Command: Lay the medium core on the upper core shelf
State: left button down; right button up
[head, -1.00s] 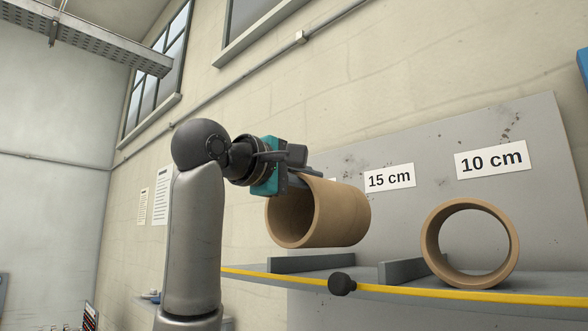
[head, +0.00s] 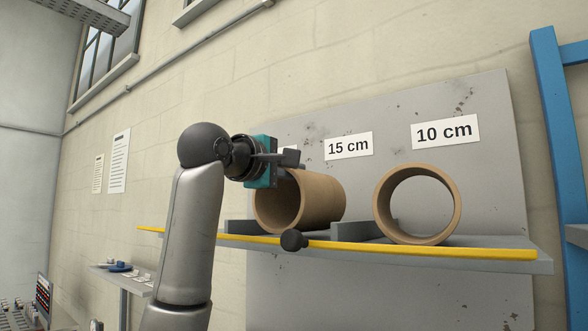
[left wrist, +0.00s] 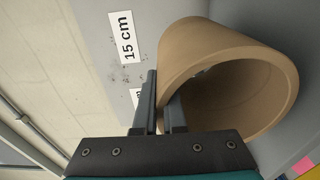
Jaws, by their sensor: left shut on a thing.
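My left gripper (head: 294,168) is shut on the upper rim of a brown cardboard core (head: 322,203). In the left wrist view its fingers (left wrist: 160,108) straddle the wall of this core (left wrist: 200,45), one inside and one outside. The core lies on its side, with its open end facing left and forward. It is low over the grey shelf (head: 480,243) with the yellow front edge, between two low grey dividers, below the 15 cm label. It looks at or very near the shelf surface; contact is not clear. My right gripper is not in view.
Another, similar core (head: 451,200) sits on the shelf to the right, under the 10 cm label (head: 445,132). A grey divider (head: 350,231) stands between the cores. A dark knob (head: 293,240) shows at the shelf's front edge. A blue frame (head: 553,120) stands at the far right.

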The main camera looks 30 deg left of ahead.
pick_arm(q)
jog(key=shift+f+b, duration=0.5)
jog(key=shift+f, duration=0.1)
dwell(0.3)
jog(key=c, duration=0.9)
grip_release()
jog(key=shift+f, duration=0.1)
jog(key=shift+s, duration=0.1)
jog(key=shift+s+a+b, duration=0.1)
jog(key=shift+s+b, duration=2.1)
jog(key=shift+s, duration=5.4)
